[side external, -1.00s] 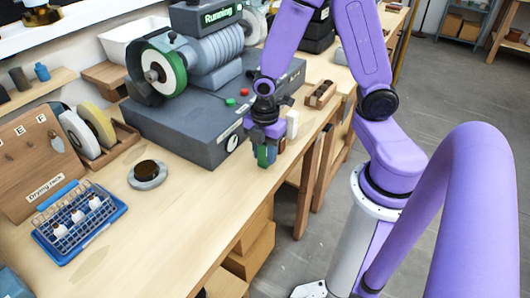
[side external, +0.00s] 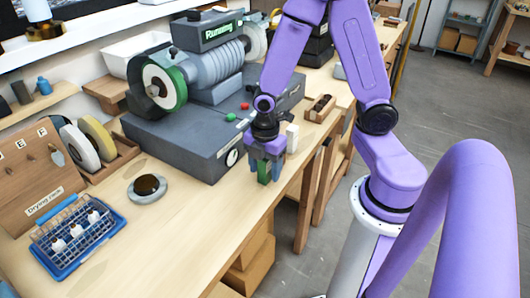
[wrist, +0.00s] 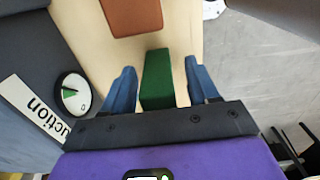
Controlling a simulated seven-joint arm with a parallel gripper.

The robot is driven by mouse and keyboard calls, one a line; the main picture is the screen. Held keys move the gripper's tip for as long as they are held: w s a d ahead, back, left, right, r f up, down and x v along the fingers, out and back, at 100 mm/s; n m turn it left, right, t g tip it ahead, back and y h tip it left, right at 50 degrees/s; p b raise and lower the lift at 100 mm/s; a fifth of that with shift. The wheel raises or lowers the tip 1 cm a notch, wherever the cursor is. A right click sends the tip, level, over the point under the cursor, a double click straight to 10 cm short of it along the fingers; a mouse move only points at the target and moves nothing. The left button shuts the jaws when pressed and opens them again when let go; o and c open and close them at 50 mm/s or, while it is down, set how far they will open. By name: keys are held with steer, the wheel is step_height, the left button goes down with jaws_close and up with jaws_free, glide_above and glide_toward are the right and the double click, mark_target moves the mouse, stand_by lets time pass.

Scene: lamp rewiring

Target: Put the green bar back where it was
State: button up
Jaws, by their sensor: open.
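The green bar (wrist: 157,78) is between the two blue fingers of my gripper (wrist: 162,88) in the wrist view. A gap shows on each side of it, so my gripper is open around the bar and not clamped on it. In the side view my gripper (side external: 264,174) points down near the bench's front edge, and the bar (side external: 264,173) shows upright between its fingers. The fingers partly cover the bar there, and its lower end is hard to make out.
A white block (side external: 292,138) stands just behind my gripper. The grey machine (side external: 190,140) with a dial is close on the left. A wooden holder (side external: 320,108) lies farther back. A reddish-brown block (wrist: 132,14) lies ahead in the wrist view. The bench front (side external: 185,235) is clear.

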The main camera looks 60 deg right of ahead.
step_height(320, 180, up, 11)
steer(key=shift+s+r, duration=0.1)
steer(key=shift+r, duration=0.35)
steer(key=s+a+m, duration=0.2)
steer(key=s, duration=0.5)
steer(key=s+a+r+m, duration=0.1)
steer(key=s+a+m, duration=0.1)
steer(key=s, duration=0.5)
steer(key=shift+a+r+m, duration=0.15)
steer(key=shift+m, duration=0.55)
stand_by(1.0)
